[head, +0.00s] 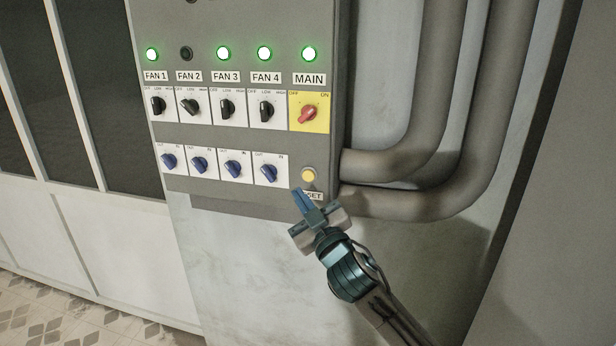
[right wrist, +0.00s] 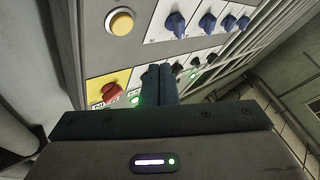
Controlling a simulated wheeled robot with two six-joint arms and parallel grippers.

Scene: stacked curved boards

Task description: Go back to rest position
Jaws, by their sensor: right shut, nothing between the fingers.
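My right gripper (head: 300,196) is shut and empty, just below and left of the yellow reset button (head: 308,175) on the grey control panel (head: 240,55). Its closed fingers also show in the right wrist view (right wrist: 160,82), in front of the panel. I cannot tell whether the fingertips touch the panel. In the right wrist view the reset button (right wrist: 121,22) is up and left of the fingers, with nothing on it. My left gripper is not in view.
Green lamps glow above FAN 1, FAN 3, FAN 4 and MAIN; the FAN 2 lamp (head: 186,54) is dark. The red main switch (head: 308,112) sits on a yellow plate. Thick grey pipes (head: 410,165) run right of the panel. Floor (head: 60,315) shows at lower left.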

